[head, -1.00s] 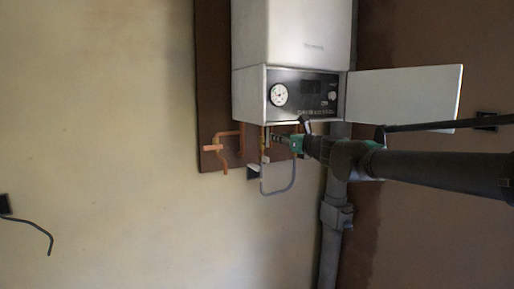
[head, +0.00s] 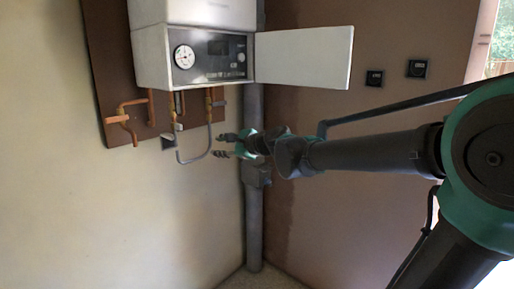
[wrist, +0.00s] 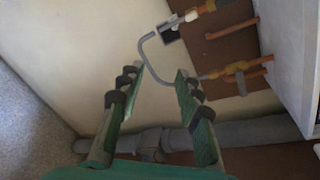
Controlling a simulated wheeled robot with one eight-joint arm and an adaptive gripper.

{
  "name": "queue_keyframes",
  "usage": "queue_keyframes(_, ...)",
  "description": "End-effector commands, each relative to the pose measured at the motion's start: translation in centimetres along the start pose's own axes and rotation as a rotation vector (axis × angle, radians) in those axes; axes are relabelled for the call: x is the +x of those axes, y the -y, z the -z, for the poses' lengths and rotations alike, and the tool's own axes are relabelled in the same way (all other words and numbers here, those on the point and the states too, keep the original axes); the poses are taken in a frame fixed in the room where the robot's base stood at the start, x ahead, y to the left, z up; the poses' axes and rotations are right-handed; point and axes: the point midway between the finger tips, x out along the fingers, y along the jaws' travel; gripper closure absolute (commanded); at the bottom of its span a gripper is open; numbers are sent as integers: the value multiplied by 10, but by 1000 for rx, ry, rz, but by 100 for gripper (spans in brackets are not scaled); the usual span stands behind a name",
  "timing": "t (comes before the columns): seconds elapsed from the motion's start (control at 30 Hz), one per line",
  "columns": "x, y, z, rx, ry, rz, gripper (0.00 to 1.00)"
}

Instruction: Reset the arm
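My gripper (head: 222,146) is to the right of the copper pipework below the white boiler (head: 196,56), in front of the grey vertical pipe. In the wrist view my gripper (wrist: 158,75) has its two green fingers spread apart. Nothing is held between them. The grey hose loop (wrist: 143,57) shows beyond the fingertips and appears clear of them. My arm reaches in from the right of the head view.
The boiler's white flap (head: 303,57) stands open above my forearm. Copper pipes (head: 128,112) stick out under the boiler. The grey vertical pipe (head: 254,220) runs down to the floor in the corner. Two dark sockets (head: 374,78) are on the brown wall. The pale wall at left is bare.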

Motion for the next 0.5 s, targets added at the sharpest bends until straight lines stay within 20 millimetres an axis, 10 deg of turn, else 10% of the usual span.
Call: queue_keyframes(0.5,-180,-217,227,-1104,-300,-697,66)
